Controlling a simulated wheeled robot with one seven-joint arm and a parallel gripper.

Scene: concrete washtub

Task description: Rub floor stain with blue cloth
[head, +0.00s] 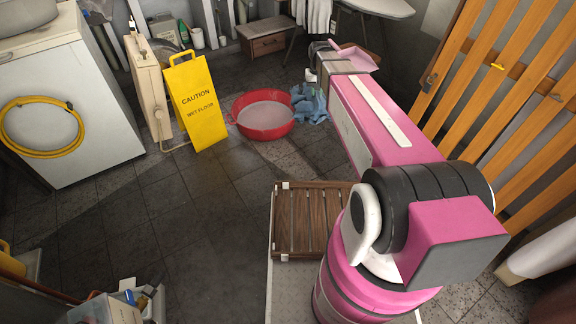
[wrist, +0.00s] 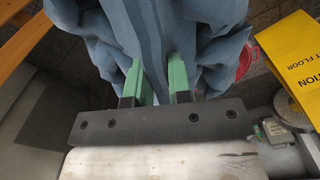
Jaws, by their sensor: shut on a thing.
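The blue cloth (head: 309,104) hangs in loose folds beside the right side of the red basin in the head view. It fills the upper middle of the wrist view (wrist: 160,35). My gripper (wrist: 161,76) has its green fingers shut on the cloth, with folds bulging out on both sides. In the head view the fingers are mostly hidden by my pink arm. I cannot tell whether the cloth's lower end touches the floor. I cannot clearly make out a floor stain; the cloth and basin hide part of the floor there.
The red basin (head: 263,116) holds greyish liquid. A yellow wet-floor sign (head: 196,102) stands left of it, near a white machine (head: 62,115) with a yellow hose. Orange slats (head: 497,85) lean at the right. A wooden crate (head: 309,222) is close by me. The middle-left floor is clear.

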